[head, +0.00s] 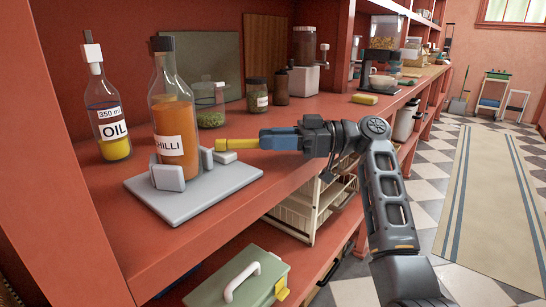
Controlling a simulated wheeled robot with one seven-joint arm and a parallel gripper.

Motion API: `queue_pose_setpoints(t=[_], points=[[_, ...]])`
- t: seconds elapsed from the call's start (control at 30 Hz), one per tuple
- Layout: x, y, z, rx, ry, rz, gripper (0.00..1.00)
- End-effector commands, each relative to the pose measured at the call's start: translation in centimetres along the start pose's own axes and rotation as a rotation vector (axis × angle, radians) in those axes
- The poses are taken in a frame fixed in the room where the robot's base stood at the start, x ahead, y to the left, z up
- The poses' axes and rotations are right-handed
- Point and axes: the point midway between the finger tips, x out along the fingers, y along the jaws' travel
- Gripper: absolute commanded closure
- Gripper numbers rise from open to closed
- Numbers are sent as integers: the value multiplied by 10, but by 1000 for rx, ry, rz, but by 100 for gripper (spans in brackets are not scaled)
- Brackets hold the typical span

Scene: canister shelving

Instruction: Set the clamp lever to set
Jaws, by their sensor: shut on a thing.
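A grey clamp (205,199) sits on the red shelf at the left, its flat base plate near the shelf's front edge. A chilli bottle (176,120) with orange contents and a dark cap stands upright between its grey blocks. The yellow clamp lever (236,144) points right from the block on the bottle's right side, roughly level. My gripper (264,140), with blue fingers, comes in from the right and is shut on the lever's outer end. The exact finger contact is too small to see, and any lever marking cannot be read.
An oil bottle (108,115) with a pourer stands left of the clamp. A green-filled jar (210,106) and a small jar (257,95) stand behind. A yellow sponge (371,99) lies farther right. A green lidded box (245,281) is on the shelf below.

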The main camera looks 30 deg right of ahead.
Motion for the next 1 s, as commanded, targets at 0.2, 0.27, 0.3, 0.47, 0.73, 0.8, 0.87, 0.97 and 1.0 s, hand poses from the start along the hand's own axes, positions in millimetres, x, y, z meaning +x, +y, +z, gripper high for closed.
queue_pose_setpoints(t=[0.2, 0.27, 0.3, 0.47, 0.73, 0.8, 0.87, 0.97, 1.0], points=[[0, 6, 1, 1, 1, -45, 100], [0, 6, 1, 1, 0, -51, 100], [0, 6, 1, 2, 0, -53, 100], [0, 6, 0, 2, 0, -55, 100], [0, 6, 0, 1, 0, -54, 62], [0, 6, 0, 1, 0, -54, 55], [0, 6, 0, 1, 0, -54, 50], [0, 6, 0, 1, 0, -54, 48], [0, 6, 0, 1, 0, -54, 48]])
